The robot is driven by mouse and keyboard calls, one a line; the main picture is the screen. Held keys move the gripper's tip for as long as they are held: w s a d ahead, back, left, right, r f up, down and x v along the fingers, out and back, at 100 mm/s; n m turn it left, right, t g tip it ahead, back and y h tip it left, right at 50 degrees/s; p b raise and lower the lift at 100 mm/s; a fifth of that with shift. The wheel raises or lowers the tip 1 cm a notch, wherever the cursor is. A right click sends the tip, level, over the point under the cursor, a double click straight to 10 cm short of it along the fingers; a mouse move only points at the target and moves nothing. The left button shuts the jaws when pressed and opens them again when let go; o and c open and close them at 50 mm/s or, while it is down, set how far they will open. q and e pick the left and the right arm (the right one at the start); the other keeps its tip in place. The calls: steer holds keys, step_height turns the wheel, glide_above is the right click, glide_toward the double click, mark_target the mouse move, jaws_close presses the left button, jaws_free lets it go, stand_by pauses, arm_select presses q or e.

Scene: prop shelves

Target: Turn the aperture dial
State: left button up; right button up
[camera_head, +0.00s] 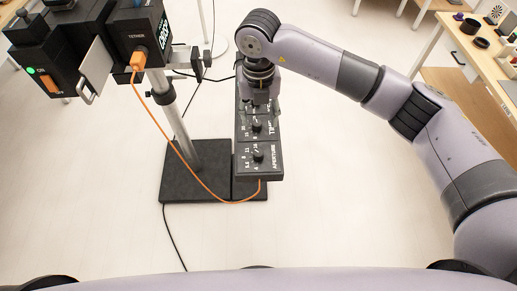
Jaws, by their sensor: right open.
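The aperture dial (258,156) is a small black knob at the lower end of a black control panel (244,174). White numbers and the word APERTURE are printed around it. A second black knob (257,126) sits just above it, with a partly covered label starting "TI". My right gripper (262,100) points down over the upper part of the panel, above both knobs in the picture. It is open, and it hides the panel's top end. Whether its fingers touch the panel cannot be seen. My left gripper is not in view.
A black camera-like box (133,32) on a metal pole (180,130) stands left of the panel. An orange cable (178,153) hangs from it to the panel's lower end. A black base plate (190,187) lies on the floor. A wooden table (470,50) with small items is at the right.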

mark_target(258, 152)
step_height(258, 152, down, 17)
steer(key=p, duration=0.4)
steer(key=shift+a+r, duration=0.1)
steer(key=shift+r, duration=0.05)
jaws_close()
stand_by(0.4)
